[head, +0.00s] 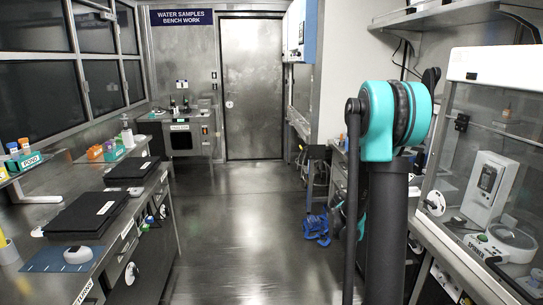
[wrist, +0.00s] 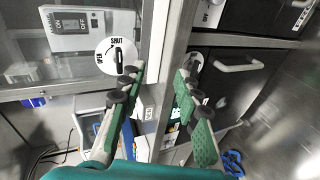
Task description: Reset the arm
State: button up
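My arm shows in the head view as a teal and black joint (head: 380,120) on dark links, standing upright at the right in front of the bench. My gripper is not clearly visible there. In the wrist view my gripper (wrist: 159,75) has its two green-padded fingers spread, with nothing held between them. A white round dial (wrist: 118,56) marked SHUT and OPEN, with a black handle, is just beyond the left finger, which overlaps its lower edge in the picture. I cannot tell whether they touch.
A glass-fronted cabinet (head: 470,150) stands close right of my arm. The left bench holds black cases (head: 85,213) and a blue mat (head: 62,259). Blue coiled material (head: 317,228) lies on the floor at right. The middle aisle (head: 235,215) is clear to the metal door (head: 251,90).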

jog(key=s+a+f+t+y, duration=0.1)
jog(key=s+a+f+y, duration=0.2)
jog(key=s+a+y, duration=0.3)
jog(key=s+a+f+y, duration=0.4)
jog(key=s+a+y, duration=0.3)
jog(key=s+a, duration=0.7)
jog(key=a, duration=0.6)
jog(key=shift+s+a+m+t, duration=0.2)
jog(key=shift+m+t, duration=0.1)
jog(key=shift+t, duration=0.1)
jog(key=shift+d+f, duration=0.1)
